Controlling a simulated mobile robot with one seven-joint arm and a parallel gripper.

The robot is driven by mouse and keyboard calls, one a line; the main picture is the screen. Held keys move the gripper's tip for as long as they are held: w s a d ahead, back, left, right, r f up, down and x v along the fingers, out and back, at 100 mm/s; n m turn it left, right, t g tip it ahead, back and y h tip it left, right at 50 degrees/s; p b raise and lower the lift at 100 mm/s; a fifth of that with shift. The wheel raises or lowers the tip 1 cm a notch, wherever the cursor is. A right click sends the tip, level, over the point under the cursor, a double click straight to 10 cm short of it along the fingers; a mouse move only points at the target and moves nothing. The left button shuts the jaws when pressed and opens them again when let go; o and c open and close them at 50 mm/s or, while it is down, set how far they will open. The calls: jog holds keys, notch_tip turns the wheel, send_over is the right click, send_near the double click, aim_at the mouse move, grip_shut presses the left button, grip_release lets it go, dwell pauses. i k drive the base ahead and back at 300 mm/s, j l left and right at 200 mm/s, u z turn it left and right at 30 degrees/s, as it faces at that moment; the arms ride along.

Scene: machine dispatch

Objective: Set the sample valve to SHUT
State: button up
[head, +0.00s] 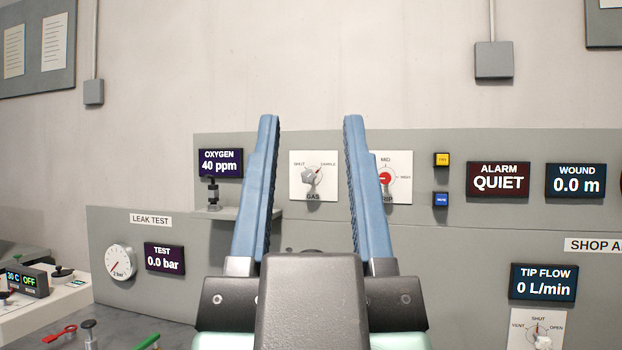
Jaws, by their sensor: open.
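My gripper (311,120) is open and empty, its two blue fingers spread wide and pointing away toward the panel. Between the fingers in the picture is a white plate marked GAS (300,192), with a word that looks like SHUT at upper left and SAMPLE at upper right. Its grey knob (311,177) has a red mark toward the upper right, the SAMPLE side. The gripper appears apart from the knob; the exact gap cannot be told. The oxygen display (220,163) reads 40 ppm.
A white plate with a red knob (385,178) is partly hidden by the right finger. A small dark fitting (213,192) stands on a grey shelf (225,213) left of the fingers. At lower right is another dial plate (519,334) marked VENT, SHUT, OPEN. Yellow (441,160) and blue (441,199) buttons sit right.

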aim_at(308, 176)
jog(key=i+l+u, duration=0.15)
jog(key=i+u, duration=0.15)
jog(key=i, duration=0.15)
jog(key=i+l+u, duration=0.35)
jog(key=i+j, duration=0.1)
